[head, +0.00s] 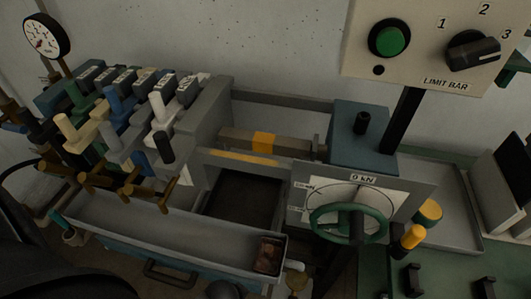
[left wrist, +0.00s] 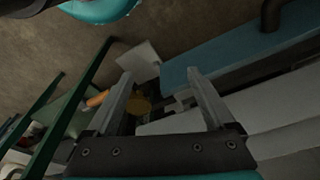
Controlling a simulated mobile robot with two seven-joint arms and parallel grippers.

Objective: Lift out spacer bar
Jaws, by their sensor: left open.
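The spacer bar, a grey-brown square bar with an orange-yellow band (head: 264,142), lies level in the grey frame in the middle of the head view. Its left end meets the grey block (head: 206,115), and its right end is near a short stub by the blue-grey block (head: 358,130). My left gripper (left wrist: 160,84) is open in the left wrist view, with nothing between its two straight fingers. I cannot make out the bar in that view. I cannot pick out either gripper in the head view.
Several coloured valve levers (head: 115,120) crowd the left. A gauge dial with a green handwheel (head: 349,219) stands front right, reading 0 kN on its label. A grey trough (head: 150,228) runs along the front. The control panel (head: 430,60) hangs above right. Space above the bar looks clear.

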